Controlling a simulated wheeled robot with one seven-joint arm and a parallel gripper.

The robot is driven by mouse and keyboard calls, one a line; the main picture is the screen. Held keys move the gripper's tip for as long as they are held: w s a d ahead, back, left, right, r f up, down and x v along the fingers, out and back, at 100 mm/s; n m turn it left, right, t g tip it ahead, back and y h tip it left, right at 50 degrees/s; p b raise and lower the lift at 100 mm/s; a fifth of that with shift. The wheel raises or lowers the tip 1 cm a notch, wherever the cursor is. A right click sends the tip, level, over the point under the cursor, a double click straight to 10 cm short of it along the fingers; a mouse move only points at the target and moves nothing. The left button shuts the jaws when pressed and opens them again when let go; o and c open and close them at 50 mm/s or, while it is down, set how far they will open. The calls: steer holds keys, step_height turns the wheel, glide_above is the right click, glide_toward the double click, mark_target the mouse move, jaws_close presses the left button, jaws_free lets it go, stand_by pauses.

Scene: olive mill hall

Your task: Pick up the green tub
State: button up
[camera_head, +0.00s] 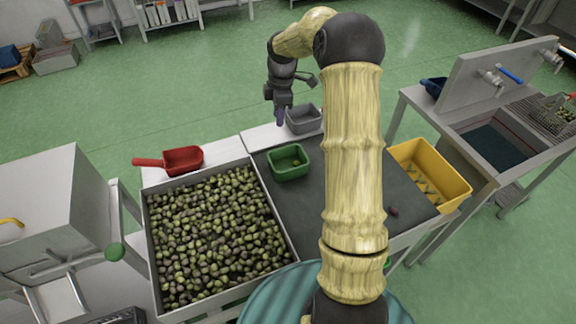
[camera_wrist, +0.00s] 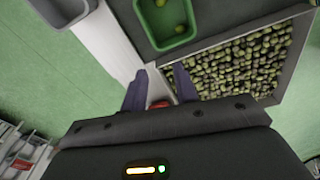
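The green tub (camera_head: 288,163) stands upright on the dark mat of the table, just right of the olive tray. It holds a few olives, which also show in the wrist view, where the tub (camera_wrist: 165,45) is at the top, partly cut off. My gripper (camera_head: 282,112) is in the air beyond the tub, near the grey tub (camera_head: 303,120). In the wrist view my gripper's two fingers (camera_wrist: 160,82) are apart with nothing between them; they are clear of the green tub. The grey tub (camera_wrist: 62,10) shows at the upper left there.
A wide tray of olives (camera_head: 292,250) is left of the green tub, with a red scoop (camera_head: 183,160) behind it. A yellow crate (camera_head: 448,176) is at the right. A small dark olive (camera_head: 393,211) lies on the dark mat (camera_head: 300,200). A metal sink (camera_head: 500,145) stands farther right.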

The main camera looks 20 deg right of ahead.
steer(key=w+d+n, duration=0.1)
steer(key=d, duration=0.1)
steer(key=w+d+f+n, duration=0.1)
steer(key=shift+w+d, duration=0.2)
steer(key=shift+d, duration=0.2)
steer(key=p, duration=0.2)
glide_toward(283, 149)
steer(key=f, duration=0.5)
steer(key=shift+w+a+f, duration=0.1)
steer(key=shift+w+a, duration=0.15)
steer(key=shift+w, duration=0.1)
steer(key=shift+s+a+f+p, duration=0.1)
steer(key=shift+f+p, duration=0.45)
steer(key=shift+f, duration=0.75)
steer(key=shift+a+f+p, duration=0.15)
steer(key=shift+f+p, duration=0.35)
steer(key=shift+f, duration=0.8)
steer(key=shift+c, duration=0.2)
